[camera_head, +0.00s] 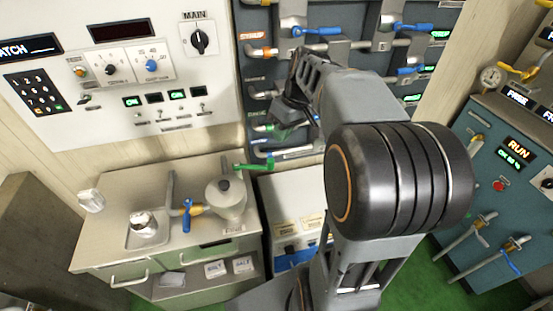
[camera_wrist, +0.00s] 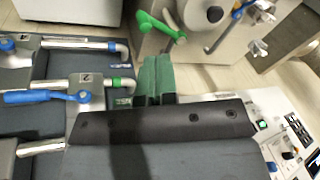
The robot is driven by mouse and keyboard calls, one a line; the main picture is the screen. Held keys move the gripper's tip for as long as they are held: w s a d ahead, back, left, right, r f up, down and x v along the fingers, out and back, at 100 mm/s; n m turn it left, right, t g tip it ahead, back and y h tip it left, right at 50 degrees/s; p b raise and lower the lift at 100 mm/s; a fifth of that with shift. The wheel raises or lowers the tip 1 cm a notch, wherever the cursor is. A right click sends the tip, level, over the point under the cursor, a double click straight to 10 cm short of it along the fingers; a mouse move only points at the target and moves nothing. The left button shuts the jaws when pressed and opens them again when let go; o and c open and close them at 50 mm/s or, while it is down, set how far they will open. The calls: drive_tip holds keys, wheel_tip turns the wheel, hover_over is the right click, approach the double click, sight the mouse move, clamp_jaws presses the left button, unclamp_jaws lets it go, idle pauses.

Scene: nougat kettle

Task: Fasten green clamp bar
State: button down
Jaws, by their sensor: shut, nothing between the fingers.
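A green bar (camera_head: 254,165) with a thicker end sticks out beside the grey lidded kettle (camera_head: 225,197) on the left counter. In the wrist view the green bar (camera_wrist: 160,26) lies just beyond my fingertips, at the side of the kettle (camera_wrist: 205,14). My gripper (camera_head: 284,133) hangs in front of the pipe panel, up and right of the bar in the head view. Its two green fingers (camera_wrist: 157,60) are together with nothing between them and look apart from the bar. Whether the bar is fastened cannot be told.
A blue-handled lever (camera_head: 187,212) stands left of the kettle, near a metal cup (camera_head: 143,224) in a tray. The pipe panel with blue levers (camera_head: 316,31) rises behind my arm. In the wrist view, a pipe with a green collar (camera_wrist: 122,83) is close left of my fingers.

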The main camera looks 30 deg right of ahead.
drive_tip(key=w+d+f+n+y+b, duration=0.1)
drive_tip(key=w+d+f+n+y, duration=0.15)
drive_tip(key=d, duration=0.25)
drive_tip(key=w+d+f+n+y+b, duration=0.1)
drive_tip(key=w+d+f, duration=0.15)
drive_tip(key=d, duration=0.25)
drive_tip(key=a+f+p, duration=0.1)
drive_tip(key=a+f, duration=0.6)
drive_tip(key=a, duration=0.1)
drive_tip(key=shift+s+a+f, duration=0.2)
drive_tip(key=shift+s, duration=0.05)
drive_tip(key=shift+n+y, duration=0.25)
